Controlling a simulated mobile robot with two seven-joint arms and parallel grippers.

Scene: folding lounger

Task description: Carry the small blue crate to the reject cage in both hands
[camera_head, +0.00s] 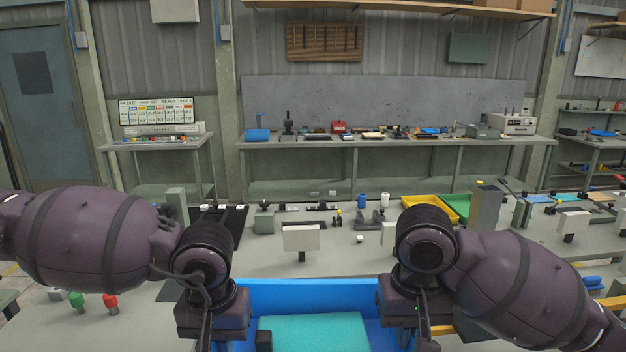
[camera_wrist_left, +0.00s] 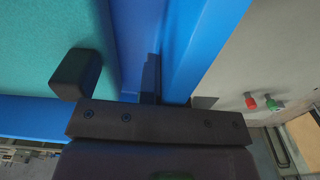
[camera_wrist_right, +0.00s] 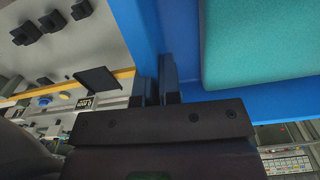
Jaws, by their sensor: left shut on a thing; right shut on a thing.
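The small blue crate (camera_head: 310,293) is at the bottom middle of the head view, its near part cut off by the picture edge. My left gripper (camera_wrist_left: 152,80) is shut on one side wall of the crate (camera_wrist_left: 195,50). My right gripper (camera_wrist_right: 158,82) is shut on the opposite side wall (camera_wrist_right: 138,30). In the head view the fingertips are hidden by my wrists. I cannot make out the reject cage in any view.
A grey workbench (camera_head: 345,262) with small fixtures, a yellow tray (camera_head: 422,201) and a green tray (camera_head: 455,206) lies beyond the crate. Red and green buttons (camera_head: 110,302) stand at left. Another bench (camera_head: 400,143) stands along the back wall.

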